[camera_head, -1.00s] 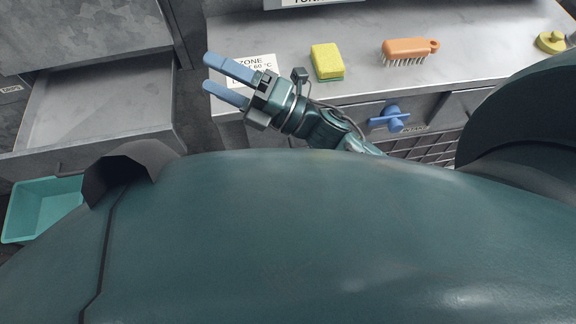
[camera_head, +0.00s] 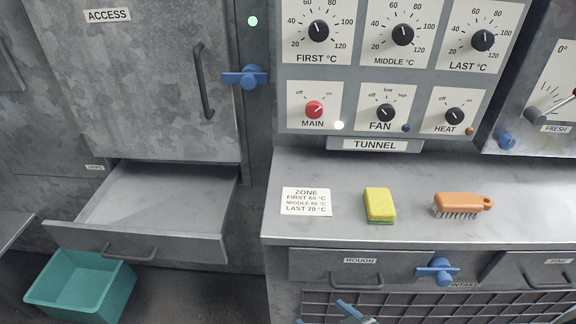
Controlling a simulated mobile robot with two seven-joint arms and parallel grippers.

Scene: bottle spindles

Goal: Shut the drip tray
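The drip tray (camera_head: 140,243) is a grey metal drawer at the left, under the cabinet door marked ACCESS. It is pulled out and looks empty, with a dark bar handle (camera_head: 103,252) on its front. My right gripper (camera_head: 320,312) barely shows at the bottom edge, in front of the intake grille. Its blue fingertips are apart with nothing seen between them. It is well to the right of the tray and not touching it. The rest of that arm is out of the picture. My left gripper is not in view.
A teal bin (camera_head: 82,287) stands on the floor below the tray front. A counter (camera_head: 340,226) to the right holds a card, a yellow sponge (camera_head: 379,205) and an orange brush (camera_head: 461,204). Blue latches (camera_head: 245,77) stick out from the cabinet and the counter front (camera_head: 437,271).

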